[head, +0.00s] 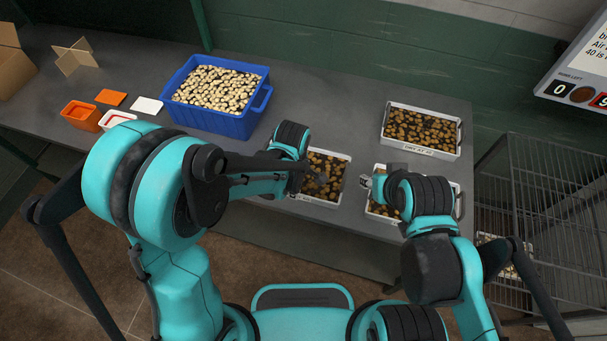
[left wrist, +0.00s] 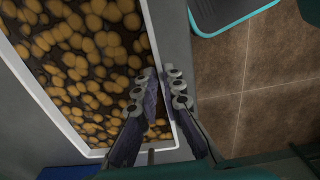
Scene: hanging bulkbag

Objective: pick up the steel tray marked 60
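Three pale steel trays of brown, nut-like pieces stand on the bench. The back right tray (head: 422,142) has a front label that seems to read "DRY AT 40". The middle tray (head: 336,193) and the front right tray (head: 376,209) show no label I can read, so I cannot tell which is marked 60. My left gripper (head: 300,177) is at the middle tray. In the left wrist view its fingers (left wrist: 163,76) are close together, one each side of a tray's rim (left wrist: 153,28); contact is unclear. My right gripper (head: 368,182) is beside the front right tray, its fingers partly hidden.
A blue crate (head: 178,107) of pale pieces stands at the back left. Small orange (head: 82,115) and white (head: 117,118) containers are left of it. A wire rack (head: 545,205) stands beyond the bench's right end. Bare bench (head: 335,105) lies between crate and back tray.

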